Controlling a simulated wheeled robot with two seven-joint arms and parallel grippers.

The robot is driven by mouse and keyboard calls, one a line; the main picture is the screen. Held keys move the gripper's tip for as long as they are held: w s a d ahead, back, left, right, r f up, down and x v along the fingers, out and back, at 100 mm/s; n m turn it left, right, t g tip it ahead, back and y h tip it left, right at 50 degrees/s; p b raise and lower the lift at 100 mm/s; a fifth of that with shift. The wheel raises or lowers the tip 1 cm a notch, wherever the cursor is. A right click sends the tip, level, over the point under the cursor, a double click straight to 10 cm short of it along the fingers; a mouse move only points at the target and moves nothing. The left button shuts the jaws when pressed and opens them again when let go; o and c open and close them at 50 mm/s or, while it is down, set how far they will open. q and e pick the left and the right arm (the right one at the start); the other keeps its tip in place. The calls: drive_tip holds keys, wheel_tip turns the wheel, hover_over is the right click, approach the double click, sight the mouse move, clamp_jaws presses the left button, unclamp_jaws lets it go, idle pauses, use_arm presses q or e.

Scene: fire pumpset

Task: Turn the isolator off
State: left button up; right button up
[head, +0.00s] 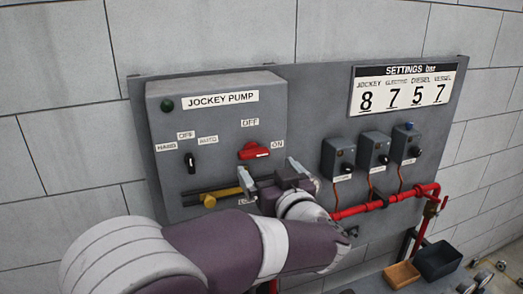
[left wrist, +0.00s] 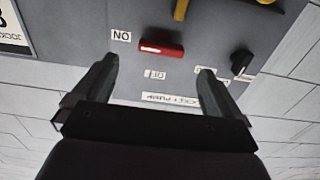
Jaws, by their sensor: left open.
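The isolator is a red handle (head: 254,150) on the grey JOCKEY PUMP box (head: 222,116). The handle lies about level, with an ON label at its right and an OFF label above it. My left gripper (head: 270,174) is in front of the box, just below and right of the handle in the head view, with its fingers apart and nothing between them. In the upside-down left wrist view the red handle (left wrist: 161,48) shows beyond the gap between the open fingers (left wrist: 157,68), and no contact shows. My right gripper is not in view.
A black selector knob (head: 190,162) is left of the handle. Several small grey switch boxes (head: 374,150) and a red pipe (head: 385,202) are at right. Two small bins (head: 438,261) stand lower right.

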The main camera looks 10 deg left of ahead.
sight(256, 157)
use_arm(q)
drive_tip(key=p+x, duration=0.1)
drive_tip(key=x, duration=0.4)
drive_tip(key=shift+w+a, duration=0.2)
drive_tip(key=shift+a, duration=0.2)
drive_tip(key=shift+w, duration=0.15)
drive_tip(key=shift+w+f, duration=0.1)
drive_tip(key=shift+c, duration=0.7)
drive_tip(key=shift+a, duration=0.1)
drive_tip(key=c, duration=0.9)
